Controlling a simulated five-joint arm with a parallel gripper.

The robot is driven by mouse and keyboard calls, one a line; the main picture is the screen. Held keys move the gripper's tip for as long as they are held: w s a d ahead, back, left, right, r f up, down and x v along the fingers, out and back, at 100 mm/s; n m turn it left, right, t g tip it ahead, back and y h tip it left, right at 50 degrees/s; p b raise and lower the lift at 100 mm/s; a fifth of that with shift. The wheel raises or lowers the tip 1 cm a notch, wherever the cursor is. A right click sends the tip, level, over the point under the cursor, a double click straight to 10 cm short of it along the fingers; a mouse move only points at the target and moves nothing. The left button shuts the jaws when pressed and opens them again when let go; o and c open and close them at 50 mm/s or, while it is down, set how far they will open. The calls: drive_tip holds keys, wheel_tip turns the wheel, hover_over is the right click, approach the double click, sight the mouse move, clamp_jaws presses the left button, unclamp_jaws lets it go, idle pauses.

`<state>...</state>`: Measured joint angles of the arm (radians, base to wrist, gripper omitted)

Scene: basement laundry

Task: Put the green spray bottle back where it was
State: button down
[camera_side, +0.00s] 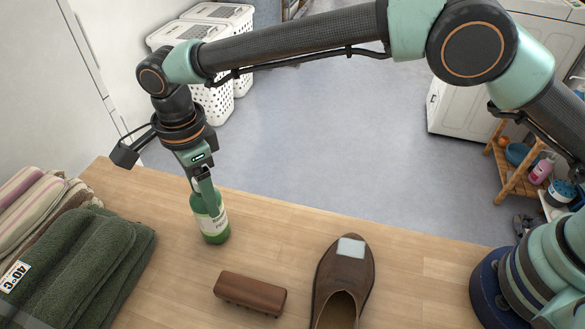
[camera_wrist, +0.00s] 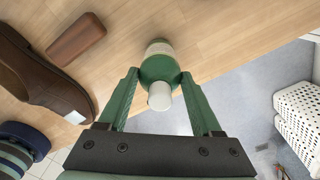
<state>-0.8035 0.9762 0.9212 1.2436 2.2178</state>
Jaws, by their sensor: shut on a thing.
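The green spray bottle (camera_side: 213,228) has a pale label and is upright near the far edge of the wooden table. My gripper (camera_side: 207,196) comes down on it from above and is shut on its upper part. In the wrist view the bottle (camera_wrist: 158,65) shows between the two green fingers of my gripper (camera_wrist: 160,76), with its white top towards the camera. Its base looks at or very near the table top; I cannot tell whether it touches. The fingers hide part of the bottle in the side view.
A brown brush (camera_side: 250,292) and a brown shoe (camera_side: 343,282) with a pale patch lie on the table (camera_side: 420,265) nearer the camera. Folded dark green towels (camera_side: 85,262) and striped towels (camera_side: 35,205) are at the left. White laundry baskets (camera_side: 215,100) stand on the floor beyond.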

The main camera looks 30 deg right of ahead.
drive_tip(key=shift+f, duration=0.1)
drive_tip(key=shift+c, duration=0.3)
unclamp_jaws()
